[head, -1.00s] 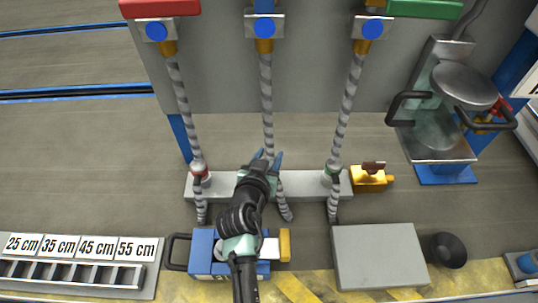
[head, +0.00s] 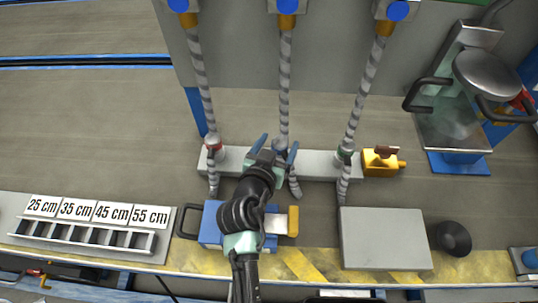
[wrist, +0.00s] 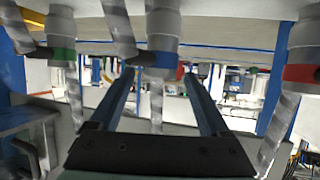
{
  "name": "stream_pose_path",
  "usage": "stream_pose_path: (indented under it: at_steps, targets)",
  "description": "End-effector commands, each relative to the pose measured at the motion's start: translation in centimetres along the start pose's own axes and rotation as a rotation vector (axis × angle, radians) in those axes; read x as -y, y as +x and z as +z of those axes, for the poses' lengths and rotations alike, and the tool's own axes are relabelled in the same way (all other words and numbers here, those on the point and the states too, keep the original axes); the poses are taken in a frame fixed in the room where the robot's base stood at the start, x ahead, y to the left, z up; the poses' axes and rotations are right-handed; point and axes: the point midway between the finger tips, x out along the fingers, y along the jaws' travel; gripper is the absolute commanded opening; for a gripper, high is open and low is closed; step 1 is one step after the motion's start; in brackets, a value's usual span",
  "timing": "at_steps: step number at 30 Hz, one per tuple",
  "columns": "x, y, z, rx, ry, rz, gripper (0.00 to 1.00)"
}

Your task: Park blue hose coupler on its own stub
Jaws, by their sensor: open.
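The blue-banded hose coupler shows in the wrist view (wrist: 160,57), upright in the picture between my fingertips; whether they reach around it is unclear. In the head view its grey striped hose (head: 284,90) runs down from the panel to the middle of a pale rail (head: 315,163), and my gripper mostly hides the coupler. My gripper (head: 275,149) is open at the rail, one finger either side of the hose line. It also shows in the wrist view (wrist: 160,72). I cannot tell which part is the blue coupler's stub.
A red-banded coupler (head: 214,147) is left on the rail and a green-banded one (head: 346,158) right. A yellow block (head: 381,161) sits at the rail's right end. A blue box (head: 211,225) and a grey box (head: 385,238) stand in front.

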Motion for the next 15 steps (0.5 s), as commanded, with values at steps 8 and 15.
stream_pose_path:
  at_steps: [8, 15]
  targets:
    - [0.0, -5.9, -0.1, 0.001, 0.000, -0.002, 0.80]
    - [0.0, -8.1, -0.1, -0.001, 0.000, -0.001, 0.80]
